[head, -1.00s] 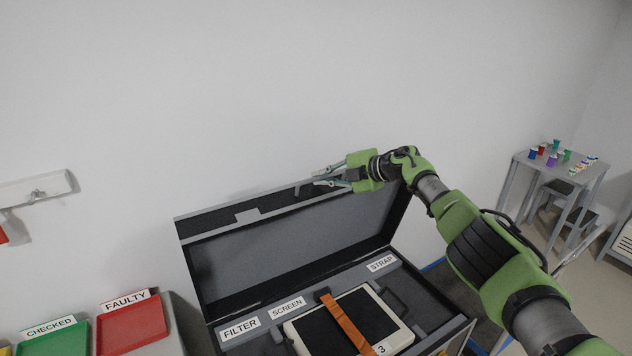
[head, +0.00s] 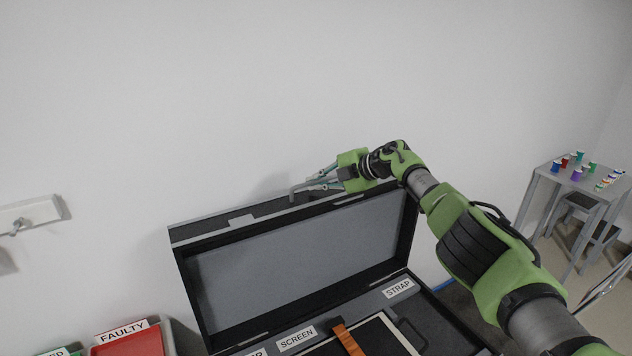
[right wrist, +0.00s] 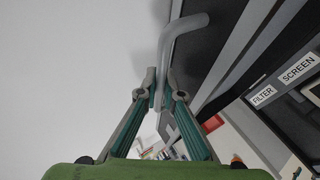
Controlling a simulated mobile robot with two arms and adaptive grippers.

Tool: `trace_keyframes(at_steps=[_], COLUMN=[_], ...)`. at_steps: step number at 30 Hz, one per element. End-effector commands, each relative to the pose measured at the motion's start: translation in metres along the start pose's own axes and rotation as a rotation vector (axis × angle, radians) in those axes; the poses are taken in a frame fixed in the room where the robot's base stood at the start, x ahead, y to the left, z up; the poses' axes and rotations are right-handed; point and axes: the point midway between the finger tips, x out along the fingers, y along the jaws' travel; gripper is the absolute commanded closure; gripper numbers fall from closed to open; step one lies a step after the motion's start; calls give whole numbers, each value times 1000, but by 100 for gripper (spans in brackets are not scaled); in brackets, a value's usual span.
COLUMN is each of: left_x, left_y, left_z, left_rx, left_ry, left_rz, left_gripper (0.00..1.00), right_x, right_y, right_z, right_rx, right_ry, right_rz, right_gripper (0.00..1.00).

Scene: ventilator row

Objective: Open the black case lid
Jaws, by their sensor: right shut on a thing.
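The black case (head: 440,318) stands open, its lid (head: 300,262) raised to about upright and showing its grey inner panel. A grey bar handle (right wrist: 184,22) sits on the lid's edge. My right gripper (head: 312,184) is at the top edge of the lid. In the right wrist view my right gripper (right wrist: 161,82) has its two fingers closed around the handle bar. My left gripper is in no view.
Inside the case lies a white-framed unit with an orange strap (head: 346,338), beside SCREEN and STRAP labels. A red FAULTY tray (head: 125,343) is at the lower left. A small table (head: 590,181) with coloured items stands far right. A plain wall is behind the lid.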

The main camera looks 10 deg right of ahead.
Motion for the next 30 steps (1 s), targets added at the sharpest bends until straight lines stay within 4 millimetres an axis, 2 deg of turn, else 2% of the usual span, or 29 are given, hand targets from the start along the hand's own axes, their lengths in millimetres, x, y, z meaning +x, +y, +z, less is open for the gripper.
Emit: trace_keyframes(at_steps=[5,6,8,20,30], left_x=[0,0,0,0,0], left_y=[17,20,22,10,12], left_z=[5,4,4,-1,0], left_rx=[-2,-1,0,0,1], left_ry=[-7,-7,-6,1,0], left_rz=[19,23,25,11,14], left_gripper=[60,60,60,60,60], right_x=[1,1,1,-2,-22], right_y=[-2,-2,-2,-1,2], right_z=[-2,-2,-1,1,3], right_rx=[0,0,0,0,-2], right_ry=[5,5,5,0,-1], right_rz=[-5,-4,-4,-2,2], right_gripper=[100,88,75,75,75])
